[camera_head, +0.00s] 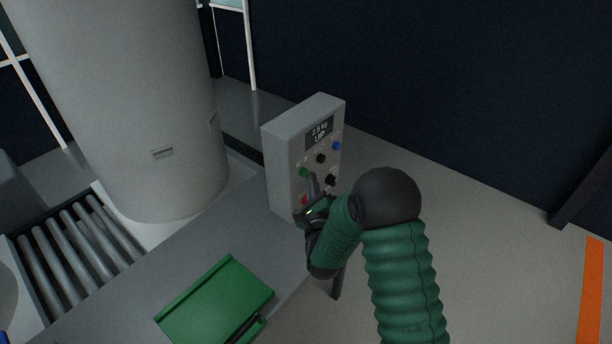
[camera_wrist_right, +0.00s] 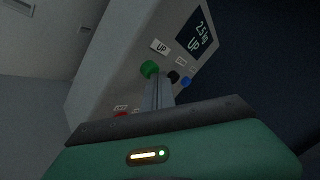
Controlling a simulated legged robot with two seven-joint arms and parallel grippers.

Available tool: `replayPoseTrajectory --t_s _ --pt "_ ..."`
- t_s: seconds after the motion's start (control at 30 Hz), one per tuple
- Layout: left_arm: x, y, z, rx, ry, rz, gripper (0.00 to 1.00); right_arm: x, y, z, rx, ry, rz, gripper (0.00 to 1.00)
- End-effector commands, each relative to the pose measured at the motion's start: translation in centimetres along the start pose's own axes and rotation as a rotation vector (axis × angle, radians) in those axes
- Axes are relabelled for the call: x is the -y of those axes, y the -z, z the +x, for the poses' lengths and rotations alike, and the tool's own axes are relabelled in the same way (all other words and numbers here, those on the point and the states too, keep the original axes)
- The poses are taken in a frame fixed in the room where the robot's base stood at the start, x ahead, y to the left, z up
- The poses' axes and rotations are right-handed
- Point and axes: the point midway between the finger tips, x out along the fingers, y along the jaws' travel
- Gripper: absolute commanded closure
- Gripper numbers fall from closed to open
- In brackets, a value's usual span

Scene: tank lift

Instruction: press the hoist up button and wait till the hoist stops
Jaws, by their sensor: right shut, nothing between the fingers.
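The grey control box (camera_head: 290,150) stands beyond the bench, its display (camera_head: 319,132) showing a weight line and "UP". The green button (camera_head: 303,172), beside an "UP" label in the right wrist view (camera_wrist_right: 149,68), is the hoist up button. My right gripper (camera_head: 312,178) is shut and empty, its fingers pointing at the panel. In the right wrist view its fingertips (camera_wrist_right: 157,76) overlap the green button's lower right edge; I cannot tell whether they press it. My left gripper is not in view.
Black (camera_head: 320,158) and blue (camera_head: 336,146) controls and a red button (camera_head: 304,199) sit close by on the panel. A large grey tank (camera_head: 135,100) stands at the left near a roller conveyor (camera_head: 75,250). A green tray (camera_head: 215,300) lies on the bench.

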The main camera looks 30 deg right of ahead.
Motion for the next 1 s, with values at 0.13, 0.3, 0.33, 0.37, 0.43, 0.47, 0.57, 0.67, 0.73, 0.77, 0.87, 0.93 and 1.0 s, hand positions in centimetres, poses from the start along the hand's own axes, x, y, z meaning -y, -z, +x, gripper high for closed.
replayPoseTrajectory --t_s 0.13,0.3,0.33,0.37,0.43,0.47,0.57,0.67,0.73,0.77,0.87,0.93,1.0 --pt "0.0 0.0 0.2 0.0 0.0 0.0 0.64 0.2 0.4 -0.3 -0.002 0.0 -0.001 1.0" --pt "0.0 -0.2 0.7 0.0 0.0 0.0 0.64 1.2 1.5 -1.8 -0.004 0.001 -0.001 1.0" --pt "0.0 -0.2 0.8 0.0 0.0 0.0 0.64 1.4 1.6 -2.0 -0.003 0.001 -0.001 1.0" --pt "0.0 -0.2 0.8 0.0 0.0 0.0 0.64 1.6 1.8 -2.2 -0.003 0.001 -0.001 1.0" --pt "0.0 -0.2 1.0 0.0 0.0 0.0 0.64 2.0 2.3 -2.9 -0.004 0.002 -0.001 1.0" --pt "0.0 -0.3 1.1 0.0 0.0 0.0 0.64 2.2 2.5 -3.1 -0.004 0.002 -0.001 1.0" --pt "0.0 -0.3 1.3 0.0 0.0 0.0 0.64 2.8 3.0 -3.8 -0.005 0.002 -0.001 1.0" --pt "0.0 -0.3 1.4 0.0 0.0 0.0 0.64 3.0 3.2 -4.2 -0.003 0.001 0.0 1.0" --pt "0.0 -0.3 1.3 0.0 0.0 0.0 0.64 3.1 3.2 -4.2 -0.003 0.0 0.0 1.0" --pt "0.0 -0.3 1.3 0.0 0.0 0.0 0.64 3.1 3.2 -4.2 -0.003 0.0 0.0 1.0" --pt "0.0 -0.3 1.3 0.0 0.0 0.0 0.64 3.1 3.2 -4.2 -0.003 0.001 0.0 1.0" --pt "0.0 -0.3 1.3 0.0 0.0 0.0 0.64 3.1 3.2 -4.2 -0.003 0.001 -0.001 1.0" --pt "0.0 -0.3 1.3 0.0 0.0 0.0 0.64 3.1 3.2 -4.2 -0.003 0.001 -0.001 1.0"
